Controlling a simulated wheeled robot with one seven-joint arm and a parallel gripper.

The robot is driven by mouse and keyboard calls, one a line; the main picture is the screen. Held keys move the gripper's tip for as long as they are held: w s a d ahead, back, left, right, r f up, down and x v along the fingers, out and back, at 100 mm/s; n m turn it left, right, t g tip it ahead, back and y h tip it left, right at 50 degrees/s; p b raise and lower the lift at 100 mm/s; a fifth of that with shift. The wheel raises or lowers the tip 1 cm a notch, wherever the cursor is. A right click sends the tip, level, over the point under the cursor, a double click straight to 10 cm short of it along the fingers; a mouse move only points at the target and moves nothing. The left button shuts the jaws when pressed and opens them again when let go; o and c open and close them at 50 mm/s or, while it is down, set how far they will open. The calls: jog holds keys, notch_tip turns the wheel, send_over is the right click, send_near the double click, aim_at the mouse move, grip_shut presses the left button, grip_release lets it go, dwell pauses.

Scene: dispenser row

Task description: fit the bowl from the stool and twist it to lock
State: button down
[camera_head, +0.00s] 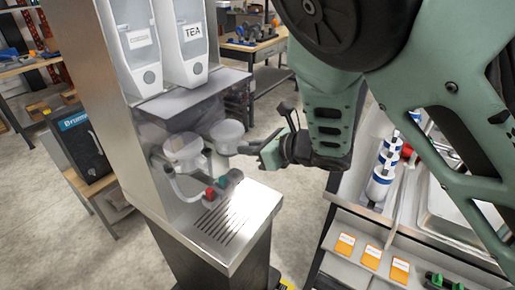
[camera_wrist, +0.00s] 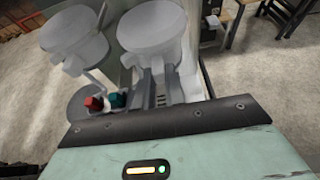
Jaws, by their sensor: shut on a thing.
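A white translucent bowl (camera_head: 227,134) is at the front of the steel dispenser (camera_head: 130,130), below the canister marked TEA (camera_head: 187,35). My gripper (camera_head: 256,147) comes in from the right and is shut on this bowl's side. In the wrist view the bowl (camera_wrist: 150,35) stands upright just beyond my fingers (camera_wrist: 160,88). A similar bowl (camera_head: 183,150) sits to its left on the dispenser; it also shows in the wrist view (camera_wrist: 72,40). Whether the held bowl touches its mount is hidden.
Red and teal knobs (camera_head: 222,185) and a drip grille (camera_head: 212,222) lie below the bowls. A counter with blue-white bottles (camera_head: 381,176) and orange-labelled packs (camera_head: 372,257) stands at the right. Open floor (camera_head: 285,195) lies between counter and dispenser.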

jog(key=shift+w+a+p, duration=0.3)
jog(key=shift+w+a, duration=0.55)
jog(key=shift+a, duration=0.25)
jog(key=shift+b, duration=0.5)
dwell(0.5)
jog(key=shift+d, duration=0.15)
